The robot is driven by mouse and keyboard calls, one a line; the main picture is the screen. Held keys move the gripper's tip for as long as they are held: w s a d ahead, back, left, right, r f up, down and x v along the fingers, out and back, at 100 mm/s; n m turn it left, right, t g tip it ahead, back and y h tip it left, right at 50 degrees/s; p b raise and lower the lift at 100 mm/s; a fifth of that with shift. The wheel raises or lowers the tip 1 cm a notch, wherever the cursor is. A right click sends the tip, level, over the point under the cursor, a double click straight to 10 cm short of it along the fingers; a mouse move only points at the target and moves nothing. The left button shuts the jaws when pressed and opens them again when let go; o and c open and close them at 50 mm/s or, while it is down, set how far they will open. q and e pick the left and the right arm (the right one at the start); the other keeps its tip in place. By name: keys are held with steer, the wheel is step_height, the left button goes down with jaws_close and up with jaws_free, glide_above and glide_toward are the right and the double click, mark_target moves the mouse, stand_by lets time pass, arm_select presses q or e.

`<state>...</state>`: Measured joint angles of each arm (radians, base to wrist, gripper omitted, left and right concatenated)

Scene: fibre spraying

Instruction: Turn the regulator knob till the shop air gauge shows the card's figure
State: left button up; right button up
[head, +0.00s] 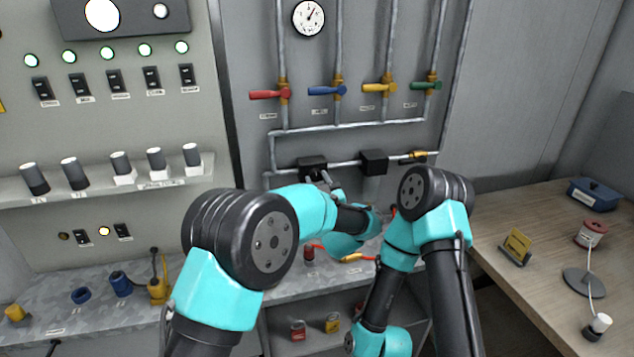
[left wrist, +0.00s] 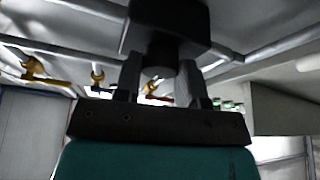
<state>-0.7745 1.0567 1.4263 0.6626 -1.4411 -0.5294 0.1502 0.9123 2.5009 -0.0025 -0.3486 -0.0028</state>
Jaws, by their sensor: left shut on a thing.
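The shop air gauge (head: 309,18) is a round white dial high on the grey panel; its needle points up and a little right, and its figures are too small to read. A yellow card (head: 517,243) stands in a holder on the wooden desk; its writing is unreadable. The black regulator (head: 312,163) sits on the lower pipe, and its body shows in the left wrist view (left wrist: 170,20). My left gripper (head: 325,180) is shut on the regulator knob (left wrist: 159,72) below that body. My right arm is folded at the right; its gripper is not visible.
Red (head: 268,94), blue (head: 326,90), yellow (head: 378,88) and green (head: 425,86) valve handles line the pipes above. A second black unit (head: 373,161) is right of the regulator. Small items lie on the metal bench (head: 225,297) below.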

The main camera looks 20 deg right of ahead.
arm_select(q)
steer(key=n+y, duration=0.1)
steer(key=n, duration=0.2)
steer(key=n+g+y, duration=0.1)
steer(key=n, duration=0.2)
steer(key=n+g+y, duration=0.1)
steer(key=n, duration=0.2)
steer(key=shift+d+r+y, duration=0.15)
steer(key=shift+y, duration=0.25)
steer(key=o, duration=0.9)
